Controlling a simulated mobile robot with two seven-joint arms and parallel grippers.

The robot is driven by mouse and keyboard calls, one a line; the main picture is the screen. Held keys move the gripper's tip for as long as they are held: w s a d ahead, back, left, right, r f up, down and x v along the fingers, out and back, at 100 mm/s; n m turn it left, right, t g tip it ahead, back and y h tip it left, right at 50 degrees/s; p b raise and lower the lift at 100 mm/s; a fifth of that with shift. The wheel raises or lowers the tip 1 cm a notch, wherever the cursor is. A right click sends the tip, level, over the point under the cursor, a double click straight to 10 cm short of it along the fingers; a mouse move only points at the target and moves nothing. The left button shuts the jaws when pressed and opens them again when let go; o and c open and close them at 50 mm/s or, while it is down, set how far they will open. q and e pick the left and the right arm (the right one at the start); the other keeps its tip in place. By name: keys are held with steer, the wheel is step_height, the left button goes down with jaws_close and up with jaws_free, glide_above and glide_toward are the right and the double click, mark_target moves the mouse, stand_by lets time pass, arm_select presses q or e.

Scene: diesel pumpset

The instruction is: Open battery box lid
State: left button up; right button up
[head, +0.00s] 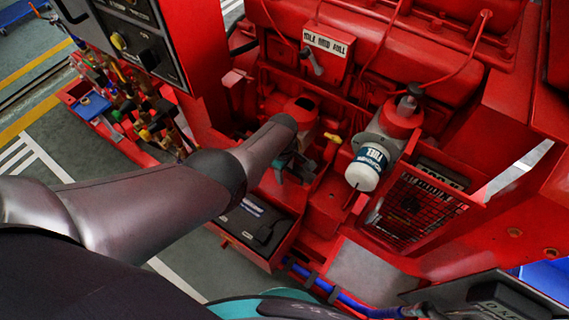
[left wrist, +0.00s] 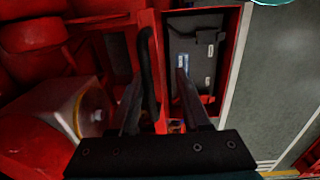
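The battery box (head: 283,243) is a red open-topped frame low in the middle of the head view, with a dark, flat, labelled black unit (head: 246,224) inside. In the left wrist view this black unit (left wrist: 193,48) shows labels and a clasp. A black curved bar handle (left wrist: 148,62) stands beside it along a red edge; I cannot tell whether that red part is the lid. My left gripper (head: 289,167) is above the box's upper right side. In the wrist view the left gripper (left wrist: 164,98) has its fingers apart, the handle showing between them near the left finger. Contact is unclear.
The red engine (head: 380,50) with a white filter (head: 367,168) and a mesh guard (head: 412,210) crowds the right. A control panel (head: 135,38) and a red tray of tools (head: 84,103) stand left. Grey floor (head: 65,140) is open at the left.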

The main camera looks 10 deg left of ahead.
arm_select(q)
step_height(320, 180, up, 15)
steer(key=p, duration=1)
steer(key=shift+s+p, duration=0.35)
steer(key=shift+a+r, duration=0.1)
steer(key=s+a+f+m+b, duration=0.2)
steer(key=s+f+m+b, duration=0.2)
steer(key=s+f, duration=0.65)
steer(key=s+a+f+m+b, duration=0.2)
steer(key=s+f+m+b, duration=0.35)
steer(key=f, duration=0.75)
steer(key=s+a+f+m+b, duration=0.2)
steer(key=s+f, duration=0.4)
steer(key=s, duration=0.6)
steer(key=s+a+f+m+b, duration=0.2)
steer(key=s+f+m, duration=0.3)
steer(key=s, duration=0.6)
steer(key=shift+s+f, duration=0.4)
steer(key=shift+f, duration=0.25)
